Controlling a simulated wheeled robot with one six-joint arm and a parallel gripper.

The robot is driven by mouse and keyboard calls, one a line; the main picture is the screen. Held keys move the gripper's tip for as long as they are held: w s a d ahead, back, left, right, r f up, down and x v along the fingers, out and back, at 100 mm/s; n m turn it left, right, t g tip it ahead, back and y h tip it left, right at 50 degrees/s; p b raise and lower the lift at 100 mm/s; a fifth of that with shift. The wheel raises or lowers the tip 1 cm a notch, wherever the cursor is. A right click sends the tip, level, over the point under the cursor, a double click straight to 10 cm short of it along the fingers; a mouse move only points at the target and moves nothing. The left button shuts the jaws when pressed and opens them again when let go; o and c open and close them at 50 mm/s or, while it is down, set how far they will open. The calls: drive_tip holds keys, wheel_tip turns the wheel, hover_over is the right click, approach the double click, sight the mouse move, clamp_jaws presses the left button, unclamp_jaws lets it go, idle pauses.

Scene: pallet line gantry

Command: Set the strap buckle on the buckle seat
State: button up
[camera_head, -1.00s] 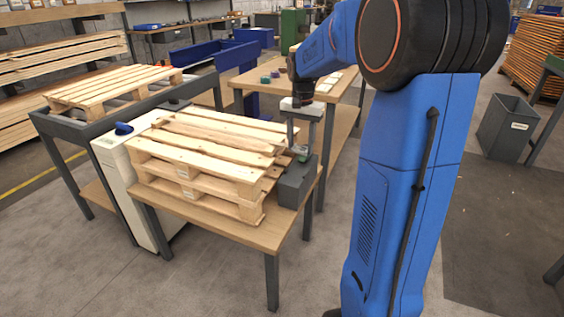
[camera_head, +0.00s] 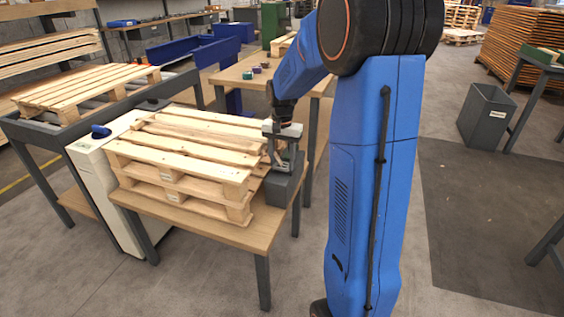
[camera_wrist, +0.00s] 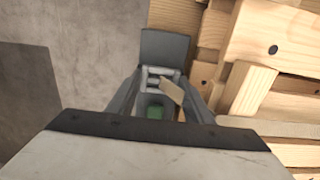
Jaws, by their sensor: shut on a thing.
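My gripper (camera_head: 284,166) points down at the right end of the pallet stack, just over the dark grey block that I take for the buckle seat (camera_head: 281,191). In the wrist view my gripper (camera_wrist: 158,88) is shut on a small grey slotted piece, apparently the strap buckle (camera_wrist: 153,74). A tan strip crosses it and a green patch shows below, between the fingers. The seat (camera_wrist: 166,44) shows behind the buckle. The fingers hide its near part, and I cannot tell whether buckle and seat touch. In the head view the buckle is too small to make out.
Stacked wooden pallets (camera_head: 190,150) stand close beside my gripper on a wooden table (camera_head: 228,233). Another pallet lies on a roller conveyor (camera_head: 85,85) at left. A second table (camera_head: 235,82) stands behind. Open floor lies at right, with a grey bin (camera_head: 487,117).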

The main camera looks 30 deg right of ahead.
drive_tip(key=shift+s+f, duration=0.15)
drive_tip(key=shift+f, duration=0.6)
